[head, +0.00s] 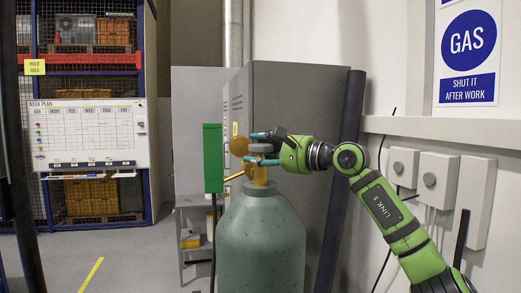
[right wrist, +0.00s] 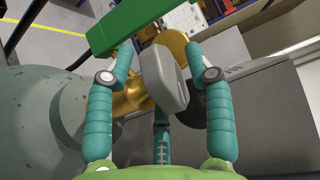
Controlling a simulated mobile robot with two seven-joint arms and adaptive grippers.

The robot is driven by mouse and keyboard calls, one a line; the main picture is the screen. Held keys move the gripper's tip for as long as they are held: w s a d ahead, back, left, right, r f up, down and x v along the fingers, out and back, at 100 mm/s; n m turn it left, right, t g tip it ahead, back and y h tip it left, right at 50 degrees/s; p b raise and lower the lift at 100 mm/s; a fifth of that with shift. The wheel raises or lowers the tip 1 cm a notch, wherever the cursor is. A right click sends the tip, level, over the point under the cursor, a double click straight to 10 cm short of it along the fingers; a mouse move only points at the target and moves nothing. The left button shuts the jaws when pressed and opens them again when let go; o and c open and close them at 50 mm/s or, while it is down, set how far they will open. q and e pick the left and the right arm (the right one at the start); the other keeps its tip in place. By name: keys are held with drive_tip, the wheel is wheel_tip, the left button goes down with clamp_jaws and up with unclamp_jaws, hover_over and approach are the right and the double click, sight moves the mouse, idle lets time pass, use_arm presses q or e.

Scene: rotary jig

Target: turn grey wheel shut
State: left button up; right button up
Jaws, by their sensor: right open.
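The grey wheel (head: 262,147) sits on the brass valve (head: 259,175) at the top of a large grey-green gas cylinder (head: 262,235). In the right wrist view the wheel (right wrist: 164,78) shows as a rounded grey knob in front of the brass valve body (right wrist: 128,98). My right gripper (head: 257,149) reaches in from the right at the wheel's height. Its teal fingers are open, one on each side of the wheel. In the right wrist view gaps show between the wheel and both fingers. My left gripper is in neither view.
A green box (head: 213,158) stands just left of the valve. A grey cabinet (head: 300,95) is close behind the cylinder. Grey wall boxes (head: 436,181) and a gas sign (head: 468,50) are on the right wall. Shelves and a whiteboard (head: 88,134) stand far left, with open floor before them.

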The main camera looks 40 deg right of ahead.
clamp_jaws()
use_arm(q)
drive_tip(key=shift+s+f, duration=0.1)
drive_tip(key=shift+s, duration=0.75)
